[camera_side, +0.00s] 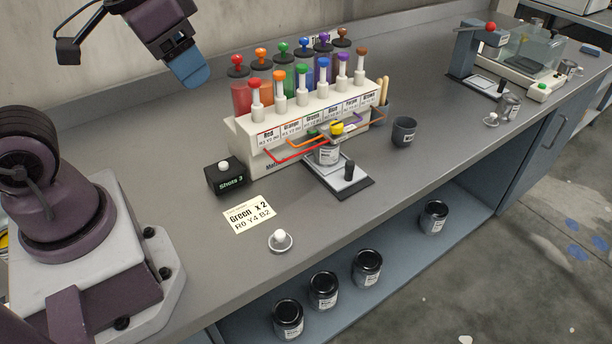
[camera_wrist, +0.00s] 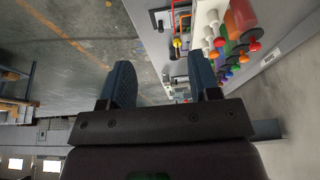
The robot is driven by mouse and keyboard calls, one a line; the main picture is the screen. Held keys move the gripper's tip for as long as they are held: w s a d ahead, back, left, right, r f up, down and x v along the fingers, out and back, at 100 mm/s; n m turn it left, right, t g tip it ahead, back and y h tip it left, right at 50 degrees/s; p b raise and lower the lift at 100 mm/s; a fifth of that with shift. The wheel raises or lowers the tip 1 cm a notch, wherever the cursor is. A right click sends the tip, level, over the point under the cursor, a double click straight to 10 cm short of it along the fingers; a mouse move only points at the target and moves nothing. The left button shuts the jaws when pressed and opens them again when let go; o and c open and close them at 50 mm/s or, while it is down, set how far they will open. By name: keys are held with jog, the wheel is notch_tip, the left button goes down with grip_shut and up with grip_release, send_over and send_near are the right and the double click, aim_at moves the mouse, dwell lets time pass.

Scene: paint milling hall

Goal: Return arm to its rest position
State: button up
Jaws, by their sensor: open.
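My gripper (camera_side: 190,72) hangs at the upper left in the side view, above the bench and left of the paint dispenser, clear of everything. In the wrist view its two dark blue fingers (camera_wrist: 160,85) stand wide apart with nothing between them. The side view shows the fingers overlapped, with a blue tip pointing down. My arm's base stands on the bench at the left.
The paint dispenser (camera_side: 243,143) with coloured plungers stands mid-bench, a labelled can (camera_side: 327,154) in front of it. A black button box (camera_side: 227,176), a Green x 2 card (camera_side: 249,214) and a small lid (camera_side: 280,241) lie nearby. Several dark cans (camera_side: 323,289) stand on the lower shelf.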

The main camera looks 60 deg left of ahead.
jog(key=shift+s+d+r+t, duration=0.1)
jog(key=shift+s+r+t, duration=0.6)
jog(key=shift+s+r, duration=0.25)
dwell(0.3)
